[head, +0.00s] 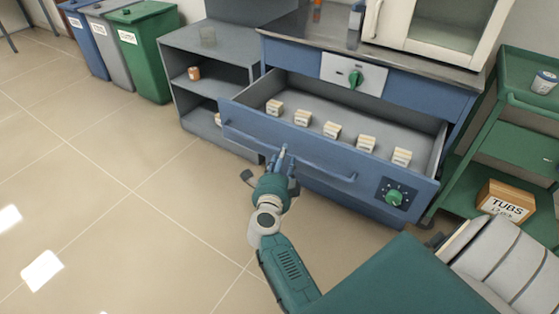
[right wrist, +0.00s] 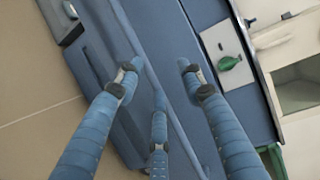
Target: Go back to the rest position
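My right gripper (head: 282,160) is at the front of the pulled-out blue drawer (head: 330,165), close to its long bar handle (head: 335,178). In the right wrist view its three blue fingers (right wrist: 158,85) are spread apart with nothing seen between them. The blue drawer front (right wrist: 120,100) lies beyond the fingertips. I cannot tell whether a finger touches the handle. My left gripper is not in view.
Several small labelled blocks (head: 332,130) stand in the drawer. A white furnace (head: 385,20) sits on the bench above. A grey shelf (head: 185,105) stands left, a green cart (head: 500,140) with a TUBS box (head: 506,203) right. The floor at left is clear.

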